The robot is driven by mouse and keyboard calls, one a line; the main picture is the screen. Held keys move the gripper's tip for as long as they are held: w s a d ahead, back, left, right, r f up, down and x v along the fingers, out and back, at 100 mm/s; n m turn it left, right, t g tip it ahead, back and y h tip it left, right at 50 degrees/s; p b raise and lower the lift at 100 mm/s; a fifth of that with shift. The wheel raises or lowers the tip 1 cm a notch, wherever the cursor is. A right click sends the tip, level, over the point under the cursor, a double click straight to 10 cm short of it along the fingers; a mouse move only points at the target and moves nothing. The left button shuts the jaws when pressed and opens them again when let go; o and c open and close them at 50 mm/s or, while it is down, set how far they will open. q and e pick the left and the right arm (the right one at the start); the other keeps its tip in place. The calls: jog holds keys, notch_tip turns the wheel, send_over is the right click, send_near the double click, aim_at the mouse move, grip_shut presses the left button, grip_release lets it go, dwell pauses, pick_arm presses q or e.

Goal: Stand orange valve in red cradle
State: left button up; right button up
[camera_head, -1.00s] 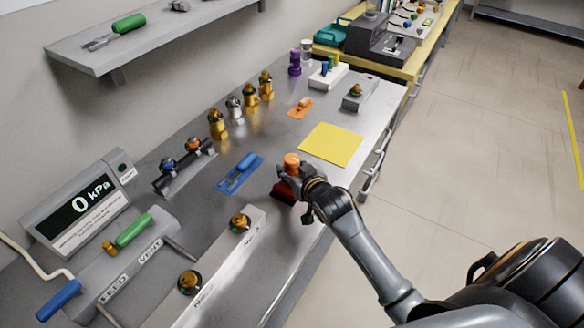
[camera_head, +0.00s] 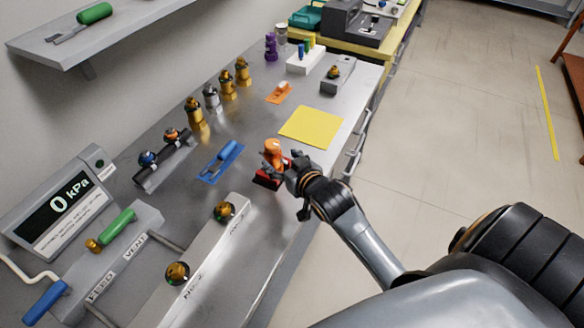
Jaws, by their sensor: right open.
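The orange valve (camera_head: 273,152) stands in the red cradle (camera_head: 266,181) near the front edge of the metal bench. It looks roughly upright. My right gripper (camera_head: 291,170) is open, just to the right of the valve and cradle. Its fingers are close to the valve; whether they touch it I cannot tell. The gripper partly hides the right side of the cradle. My left gripper is not in view.
A yellow mat (camera_head: 311,127) lies behind the cradle, and a blue tool on a blue mat (camera_head: 220,161) lies to its left. A grey block with brass fittings (camera_head: 204,250) runs along the front. Several brass fittings (camera_head: 227,85) stand near the wall.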

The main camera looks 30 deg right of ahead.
jog(key=v, duration=0.6)
jog(key=shift+f, duration=0.1)
dwell(0.3)
